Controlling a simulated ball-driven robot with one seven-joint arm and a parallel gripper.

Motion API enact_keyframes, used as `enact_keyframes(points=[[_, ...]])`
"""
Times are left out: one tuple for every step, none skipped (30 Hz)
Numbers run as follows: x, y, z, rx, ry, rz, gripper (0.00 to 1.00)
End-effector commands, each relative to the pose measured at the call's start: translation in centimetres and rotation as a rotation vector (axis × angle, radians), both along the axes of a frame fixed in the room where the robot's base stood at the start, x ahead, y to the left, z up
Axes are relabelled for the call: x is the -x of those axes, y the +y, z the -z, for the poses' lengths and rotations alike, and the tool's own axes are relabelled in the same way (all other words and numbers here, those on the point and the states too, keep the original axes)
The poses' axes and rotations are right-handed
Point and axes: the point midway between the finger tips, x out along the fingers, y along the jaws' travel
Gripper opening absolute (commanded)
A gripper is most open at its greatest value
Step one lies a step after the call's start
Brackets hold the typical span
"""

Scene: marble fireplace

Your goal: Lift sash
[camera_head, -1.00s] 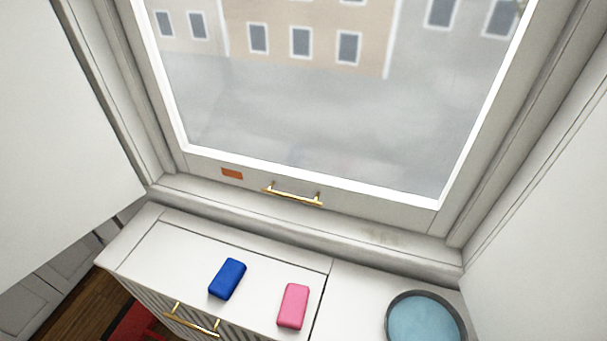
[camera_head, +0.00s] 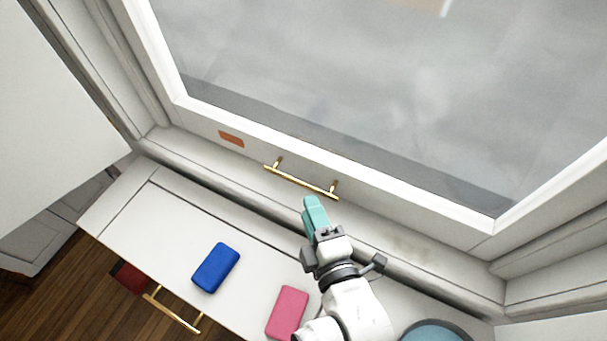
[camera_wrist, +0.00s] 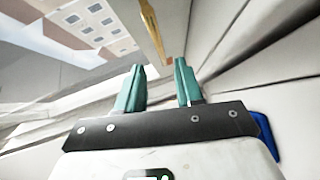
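The window sash (camera_head: 400,185) has a pale frame around a large pane. Its bottom rail carries a brass bar handle (camera_head: 301,181) on two posts, and the sash looks down near the sill. My gripper (camera_head: 314,208) has teal fingers and is just below the handle, near its right half, in the head view. In the wrist view my gripper (camera_wrist: 160,85) shows its two fingers apart with nothing between them. The brass handle (camera_wrist: 152,30) lies beyond the fingertips there, apart from them.
A blue block (camera_head: 216,268) and a pink block (camera_head: 287,313) lie on the white cabinet top (camera_head: 150,215). A round blue-filled dish (camera_head: 436,333) is at the lower right. A brass drawer handle (camera_head: 172,312) juts from the cabinet front. An orange patch (camera_head: 231,139) is on the rail.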

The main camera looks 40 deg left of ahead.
Motion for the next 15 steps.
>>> enact_keyframes(points=[[-0.6, 0.9, -0.2, -0.001, -0.001, 0.000, 0.36], [-0.8, 1.4, -0.1, 0.000, 0.000, -0.001, 0.36], [-1.2, 2.1, 0.0, -0.001, 0.001, 0.000, 0.36], [-1.5, 2.5, 0.1, -0.001, -0.001, 0.000, 0.36], [-1.8, 3.0, 0.1, -0.001, -0.001, 0.000, 0.36], [-2.2, 3.6, 0.3, 0.001, 0.001, -0.001, 0.36], [-2.4, 4.1, 0.4, 0.000, 0.000, -0.001, 0.36], [-2.7, 4.5, 0.5, 0.001, 0.001, -0.001, 0.36], [-3.0, 5.0, 0.6, 0.001, 0.001, 0.000, 0.36], [-3.2, 5.3, 0.6, -0.001, -0.001, 0.000, 0.36], [-3.4, 5.6, 0.7, 0.000, 0.001, 0.000, 0.36], [-3.6, 6.0, 0.8, 0.000, 0.001, 0.000, 0.36], [-3.8, 6.2, 0.9, 0.001, 0.001, 0.001, 0.36], [-3.9, 6.4, 0.9, 0.001, 0.001, 0.001, 0.36], [-4.1, 6.7, 1.0, 0.001, 0.001, 0.001, 0.36]])
